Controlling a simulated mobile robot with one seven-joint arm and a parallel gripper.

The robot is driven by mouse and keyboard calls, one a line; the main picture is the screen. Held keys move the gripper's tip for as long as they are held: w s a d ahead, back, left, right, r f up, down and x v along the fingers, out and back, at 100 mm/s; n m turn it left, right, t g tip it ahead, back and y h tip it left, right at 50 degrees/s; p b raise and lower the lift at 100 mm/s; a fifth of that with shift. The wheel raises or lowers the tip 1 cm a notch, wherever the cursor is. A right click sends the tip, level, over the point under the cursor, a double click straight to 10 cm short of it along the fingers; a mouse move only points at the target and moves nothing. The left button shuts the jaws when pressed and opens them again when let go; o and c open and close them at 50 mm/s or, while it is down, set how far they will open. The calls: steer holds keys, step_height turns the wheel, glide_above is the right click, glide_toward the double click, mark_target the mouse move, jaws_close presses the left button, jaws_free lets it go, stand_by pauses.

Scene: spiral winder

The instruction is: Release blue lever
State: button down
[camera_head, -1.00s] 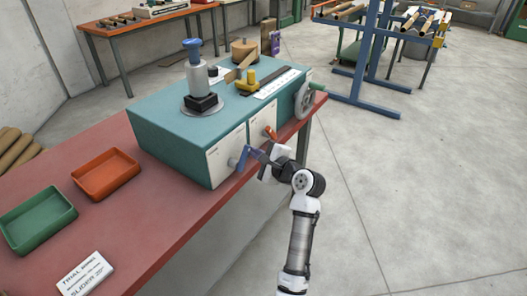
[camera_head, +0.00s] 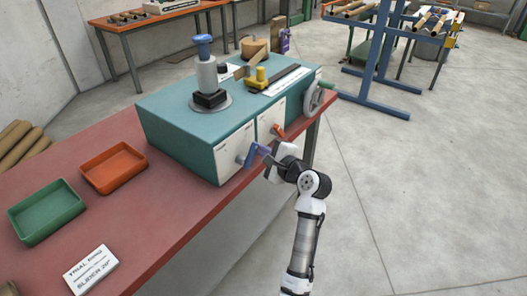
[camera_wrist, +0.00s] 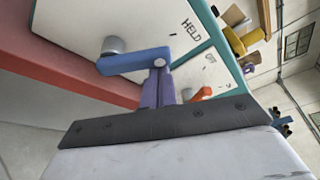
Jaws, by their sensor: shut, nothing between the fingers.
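The blue lever (camera_head: 254,152) is on the white front panel of the teal machine (camera_head: 177,147), at the panel's lower edge. In the wrist view, the blue lever (camera_wrist: 132,62) runs from a grey round hub to the right, below the printed word HELD. My gripper (camera_head: 271,160) is at the lever's outer end, on its right side in the head view. Its jaws are shut with nothing held. In the wrist view, a purplish upright part stands between the lever's end and my dark gripper body. I cannot tell whether the fingers touch the lever.
An orange lever (camera_head: 278,131) sits on the panel just right of the blue one. A handwheel (camera_head: 316,97) is at the machine's right end. Orange (camera_head: 114,167) and green (camera_head: 46,211) trays lie on the red bench (camera_head: 165,215). The floor to the right is open.

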mark_target(250, 157)
steer(key=shift+s+a+r+n, duration=0.1)
steer(key=shift+n, duration=0.2)
steer(key=n+b, duration=0.1)
steer(key=s+a+n+t+b, duration=0.1)
steer(key=n+b, duration=0.1)
steer(key=n+t+b, duration=0.1)
steer(key=b, duration=0.1)
steer(key=shift+s+a+r+n+y, duration=0.15)
steer(key=shift+s+r+n+y, duration=0.15)
steer(key=shift+s+r+y, duration=0.1)
steer(key=n+b, duration=0.1)
steer(key=b, duration=0.1)
steer(key=s+a+n+b, duration=0.1)
steer(key=n+b, duration=0.1)
steer(key=b, duration=0.1)
steer(key=shift+s+r+n+t+y, duration=0.1)
steer(key=shift+s+n+t+y, duration=0.1)
steer(key=shift+n+t+y, duration=0.15)
steer(key=n+b, duration=0.1)
steer(key=s+n+y+b, duration=0.1)
steer(key=shift+a+r+n+t, duration=0.15)
steer(key=shift+a+n+t, duration=0.1)
steer(key=shift+a+n, duration=0.1)
steer(key=shift+s+a+b, duration=0.15)
steer(key=shift+s+b, duration=0.05)
steer(key=shift+b, duration=0.3)
steer(key=shift+r, duration=0.15)
